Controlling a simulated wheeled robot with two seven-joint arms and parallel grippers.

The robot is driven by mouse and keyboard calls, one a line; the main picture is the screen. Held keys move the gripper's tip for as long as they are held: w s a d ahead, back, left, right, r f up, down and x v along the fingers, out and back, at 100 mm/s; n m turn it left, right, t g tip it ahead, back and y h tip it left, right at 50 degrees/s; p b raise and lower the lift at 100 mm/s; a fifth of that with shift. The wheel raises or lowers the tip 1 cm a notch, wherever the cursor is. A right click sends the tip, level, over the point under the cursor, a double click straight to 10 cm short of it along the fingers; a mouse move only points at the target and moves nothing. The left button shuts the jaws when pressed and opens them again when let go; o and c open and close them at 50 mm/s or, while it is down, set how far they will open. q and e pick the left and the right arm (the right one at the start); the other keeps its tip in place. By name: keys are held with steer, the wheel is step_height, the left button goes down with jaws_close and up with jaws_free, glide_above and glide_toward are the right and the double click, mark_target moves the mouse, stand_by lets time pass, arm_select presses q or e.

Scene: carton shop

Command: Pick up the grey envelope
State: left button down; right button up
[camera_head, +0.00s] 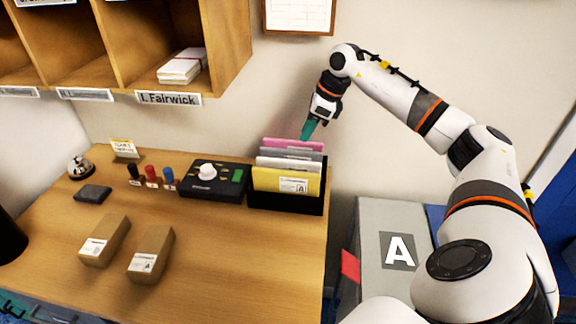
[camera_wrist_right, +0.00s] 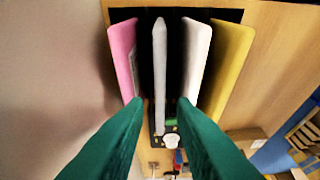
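The grey envelope (camera_head: 290,153) stands upright in a black holder (camera_head: 285,203), between a pink envelope (camera_head: 292,143) at the back and a white one (camera_head: 288,164), with a yellow one (camera_head: 272,180) in front. In the right wrist view the grey envelope (camera_wrist_right: 159,60) is edge-on, between the pink and white ones. My right gripper (camera_head: 308,134) is above the holder, pointing down. In the wrist view its green fingers (camera_wrist_right: 161,102) are apart with the grey envelope's edge lined up between them. They hold nothing. My left gripper is not in view.
A black box with a white knob (camera_head: 207,172) stands left of the holder. Stamps (camera_head: 151,174), a bell (camera_head: 81,168) and two brown parcels (camera_head: 150,254) are on the table. Wooden pigeonholes (camera_head: 228,50) hang above left. The wall is close behind the holder.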

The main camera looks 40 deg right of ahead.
mark_target(292, 150)
steer(key=p+x, duration=0.1)
steer(key=x, duration=0.4)
steer(key=shift+w+a+f, duration=0.15)
steer(key=shift+w+f, duration=0.05)
steer(key=shift+f, duration=0.15)
steer(key=shift+w+a+f+p, duration=0.2)
steer(key=shift+f+p, duration=0.05)
steer(key=shift+p, duration=0.35)
steer(key=x, duration=0.1)
steer(key=p+x, duration=0.1)
steer(key=x, duration=0.1)
steer(key=shift+w+a+f+p, duration=0.2)
steer(key=shift+w+p, duration=0.1)
steer(key=shift+w+f, duration=0.15)
steer(key=shift+f, duration=0.25)
steer(key=shift+f, duration=0.15)
jaws_close()
